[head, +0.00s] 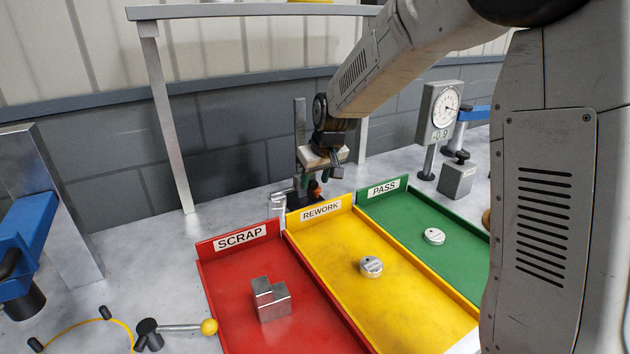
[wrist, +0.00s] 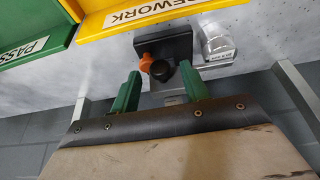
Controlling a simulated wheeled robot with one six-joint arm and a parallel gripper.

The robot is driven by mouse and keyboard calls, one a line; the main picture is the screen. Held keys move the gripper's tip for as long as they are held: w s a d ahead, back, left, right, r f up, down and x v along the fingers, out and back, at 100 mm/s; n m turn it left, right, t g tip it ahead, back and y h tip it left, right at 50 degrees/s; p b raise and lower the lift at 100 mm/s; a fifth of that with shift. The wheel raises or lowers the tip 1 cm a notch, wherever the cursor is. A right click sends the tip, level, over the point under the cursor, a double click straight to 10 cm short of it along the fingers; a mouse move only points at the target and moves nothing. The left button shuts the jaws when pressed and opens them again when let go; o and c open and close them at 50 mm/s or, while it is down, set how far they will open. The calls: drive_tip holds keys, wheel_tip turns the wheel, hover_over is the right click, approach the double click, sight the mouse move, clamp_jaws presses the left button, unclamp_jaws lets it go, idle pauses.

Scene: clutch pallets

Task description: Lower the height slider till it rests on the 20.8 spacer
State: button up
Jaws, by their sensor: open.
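The height gauge's steel column (head: 300,122) stands behind the trays in the head view. The orange knob also shows in the head view (head: 314,187). My gripper (head: 321,172) is open just above the gauge. In the wrist view its green fingers (wrist: 158,76) stand either side of the black knob, apart from it. A shiny labelled metal cylinder (wrist: 216,42), likely the spacer, stands beside the block; its label is unreadable. The slider's height above it cannot be told.
Red SCRAP (head: 222,290), yellow REWORK (head: 385,315) and green PASS (head: 440,260) trays lie in front, holding metal parts. A dial gauge (head: 440,110) and a knobbed block (head: 458,178) stand right. A yellow-ball lever (head: 180,328) and blue fixture (head: 25,240) are left.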

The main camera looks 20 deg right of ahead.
drive_tip(key=shift+w+f, duration=0.25)
drive_tip(key=shift+f, duration=0.3)
drive_tip(key=shift+c, duration=0.3)
clamp_jaws()
drive_tip(key=shift+f, duration=0.2)
drive_tip(key=shift+o, duration=0.3)
unclamp_jaws()
drive_tip(key=shift+r, duration=0.15)
